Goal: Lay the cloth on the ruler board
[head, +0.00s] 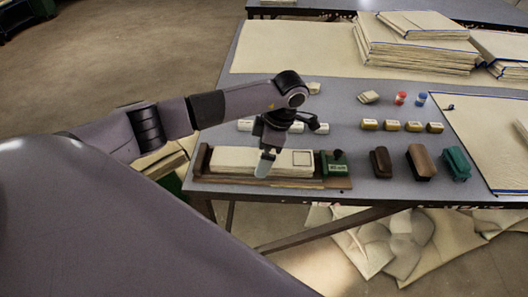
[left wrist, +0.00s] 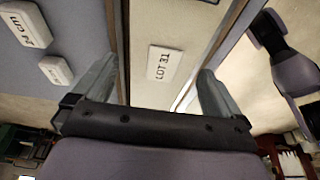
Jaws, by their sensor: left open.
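A wooden board (head: 333,184) with a dark end piece at left and a green block (head: 334,163) at right lies along the table's near edge; it looks like the ruler board. A flat cream piece (head: 235,160), seemingly the folded cloth, lies lengthwise on it. My left gripper (head: 265,164) points down over the middle of this piece. In the left wrist view my left gripper (left wrist: 160,88) is open, its fingers on either side of the cream strip (left wrist: 150,25) with a "LOT 31" label (left wrist: 161,63). Whether the fingertips touch it, I cannot tell. My right gripper is not in view.
White marked blocks (left wrist: 22,22) stand behind the board. Brown (head: 420,163) and teal (head: 455,163) brushes or blocks stand to its right. Small yellowish blocks (head: 391,125), red and blue jars and cream fabric stacks (head: 410,52) lie farther back. Loose cloths (head: 400,240) lie on the floor.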

